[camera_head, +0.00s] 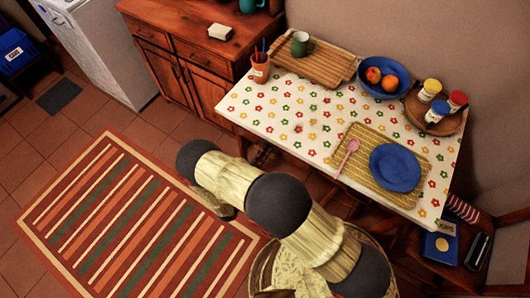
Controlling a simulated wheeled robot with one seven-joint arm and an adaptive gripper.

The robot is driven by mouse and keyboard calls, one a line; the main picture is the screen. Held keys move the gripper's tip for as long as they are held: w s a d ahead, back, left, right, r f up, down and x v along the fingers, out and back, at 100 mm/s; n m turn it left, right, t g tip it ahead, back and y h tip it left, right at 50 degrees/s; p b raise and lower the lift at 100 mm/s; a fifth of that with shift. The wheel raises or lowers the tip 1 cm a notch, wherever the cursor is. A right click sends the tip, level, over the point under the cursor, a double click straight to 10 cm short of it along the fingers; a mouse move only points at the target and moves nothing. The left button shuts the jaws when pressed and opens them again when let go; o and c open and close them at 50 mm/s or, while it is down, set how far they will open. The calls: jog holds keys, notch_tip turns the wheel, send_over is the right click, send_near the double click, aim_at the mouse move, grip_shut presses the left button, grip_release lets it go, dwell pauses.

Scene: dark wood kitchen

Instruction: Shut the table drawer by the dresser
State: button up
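The table (300,137) has a white flowered top and stands against the wall, right of the wooden dresser (205,88). Under the table's front edge near the dresser, a small dark patch of wood (264,154) shows. I cannot tell whether it is a drawer, or how far out it stands. My arm crosses the lower middle of the view in front of the table. A small part of my gripper (226,211) shows below the arm's far end, over the floor. Its fingers are mostly hidden, and I see nothing held.
On the table are a wooden tray (312,66), a blue fruit bowl (402,66), a jar tray (414,112) and a blue plate (394,168). At right, a wooden compartment holds a blue book (440,246). The striped rug (130,215) is clear.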

grip_shut()
dwell(0.3)
jog(key=shift+w+d, duration=0.15)
jog(key=shift+w, duration=0.05)
jog(key=shift+x, duration=1.05)
jog(key=shift+o, duration=0.9)
grip_release()
jog(key=shift+f, duration=0.25)
jog(key=v, duration=1.2)
